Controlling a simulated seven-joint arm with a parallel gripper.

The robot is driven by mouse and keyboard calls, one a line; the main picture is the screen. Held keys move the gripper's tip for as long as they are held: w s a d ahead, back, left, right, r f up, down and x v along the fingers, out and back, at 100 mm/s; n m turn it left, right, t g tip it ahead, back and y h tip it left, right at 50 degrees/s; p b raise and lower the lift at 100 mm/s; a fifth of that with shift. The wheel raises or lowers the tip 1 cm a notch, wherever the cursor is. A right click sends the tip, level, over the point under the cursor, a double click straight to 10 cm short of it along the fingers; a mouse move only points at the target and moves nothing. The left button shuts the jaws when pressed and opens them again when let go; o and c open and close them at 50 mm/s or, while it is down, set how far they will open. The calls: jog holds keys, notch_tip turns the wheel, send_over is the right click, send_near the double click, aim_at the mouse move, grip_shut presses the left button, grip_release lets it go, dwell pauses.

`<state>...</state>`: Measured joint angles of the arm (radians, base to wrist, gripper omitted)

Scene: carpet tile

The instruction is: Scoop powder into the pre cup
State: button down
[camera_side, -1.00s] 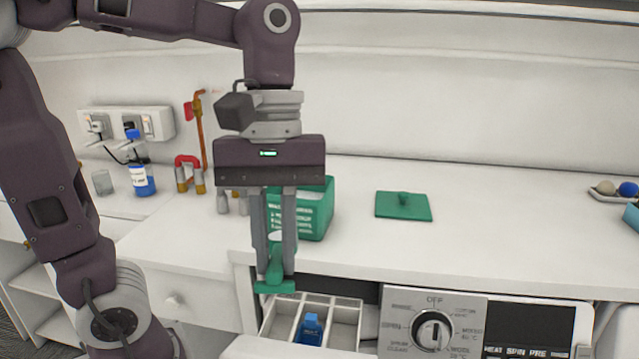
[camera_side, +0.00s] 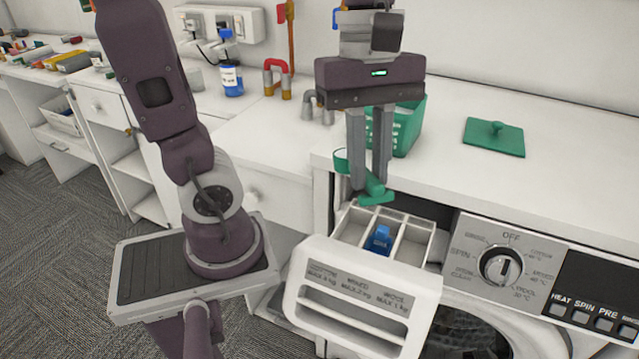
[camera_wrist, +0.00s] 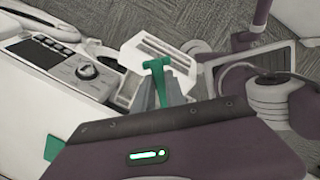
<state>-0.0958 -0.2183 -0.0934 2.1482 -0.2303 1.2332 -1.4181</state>
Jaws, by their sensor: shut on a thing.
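My gripper (camera_side: 370,188) is shut on a green scoop (camera_side: 376,193) and holds it above the back of the open detergent drawer (camera_side: 365,280). The scoop's bowl shows left of the fingers in the side view; whether it holds powder I cannot tell. The scoop (camera_wrist: 157,72) also shows between the fingers in the wrist view. The drawer has three cups; a blue piece (camera_side: 380,239) sits in the middle one, and the cups beside it look empty. I cannot read which is the pre cup. A green powder box (camera_side: 408,128) stands on the counter behind my gripper, its inside hidden.
A green lid (camera_side: 494,137) lies on the counter to the right. The washer's dial (camera_side: 501,267) is right of the drawer. A blue-and-white bottle (camera_side: 231,80) and pipes (camera_side: 276,77) stand at the back left. The counter around the lid is clear.

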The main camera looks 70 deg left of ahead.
jog(key=w+a+f+n, duration=0.3)
jog(key=w+f+n, duration=0.1)
jog(key=f, duration=0.2)
jog(key=s+a+r+t+h, duration=0.25)
jog(key=a+t+h, duration=0.25)
jog(key=a+h, duration=0.7)
jog(key=w+d+r+g+y, duration=0.1)
jog(key=d+g+y, duration=0.1)
jog(key=d+y, duration=0.4)
jog(key=w+d+r+g+y, duration=0.1)
jog(key=d+g+y, duration=0.1)
jog(key=d+y, duration=0.3)
jog(key=shift+w+d+r+y, duration=0.25)
jog(key=shift+w+d+y, duration=0.15)
jog(key=shift+d, duration=0.3)
